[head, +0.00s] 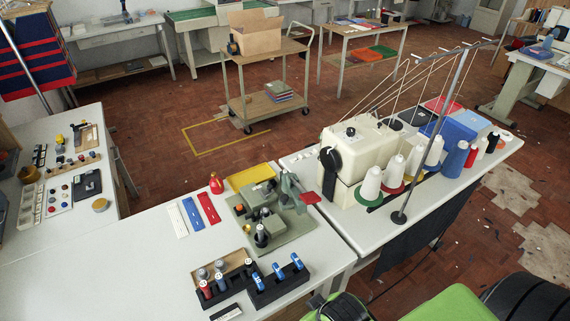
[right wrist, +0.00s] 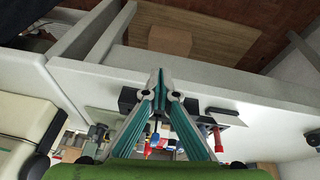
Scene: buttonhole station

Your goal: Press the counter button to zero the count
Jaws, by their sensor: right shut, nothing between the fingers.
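I cannot make out a counter button for certain in either view. A green-grey bench device (head: 272,218) with knobs, posts and a red-tipped lever stands on the white table in the head view. A cream sewing machine (head: 372,155) with a black round handwheel stands to its right. My right gripper (right wrist: 159,78) shows in the right wrist view, its teal fingers closed together and empty above the table's front edge. My left gripper is not in view.
Black holders (head: 262,294) with red and blue handled tools sit at the table's front. Red, blue and white strips (head: 192,215) lie behind them. Thread cones (head: 371,183) and a thread stand pole (head: 433,130) stand at the right. The white table's left part (head: 110,265) is clear.

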